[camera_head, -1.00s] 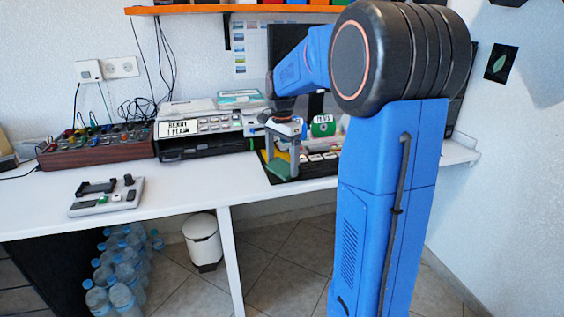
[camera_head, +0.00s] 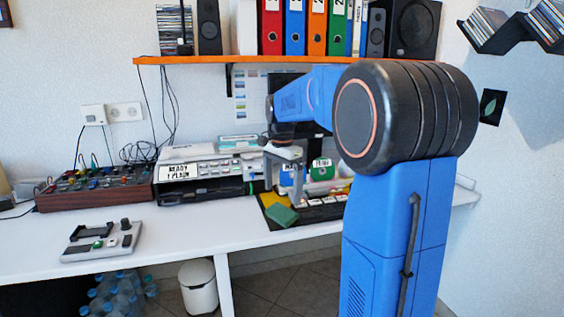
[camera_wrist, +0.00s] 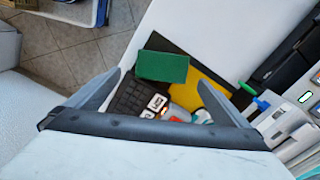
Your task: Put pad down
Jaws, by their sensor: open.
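The green pad (camera_head: 282,215) lies at the front left part of a dark mat on the white desk. In the wrist view the pad (camera_wrist: 162,66) shows as a flat green block just beyond my fingertips. My gripper (camera_head: 284,196) is above the pad in the head view, its fingers apart and empty. In the wrist view my gripper (camera_wrist: 161,80) has its two grey fingers spread wide, with the pad lying free. Whether the pad rests fully flat is hard to tell.
A yellow piece (camera_wrist: 205,86) lies beside the pad. A black keypad (camera_wrist: 130,98) is close by. A printer (camera_head: 205,172) stands behind to the left, a grey control box (camera_head: 103,241) at the front left. An orange shelf (camera_head: 250,60) with binders hangs above.

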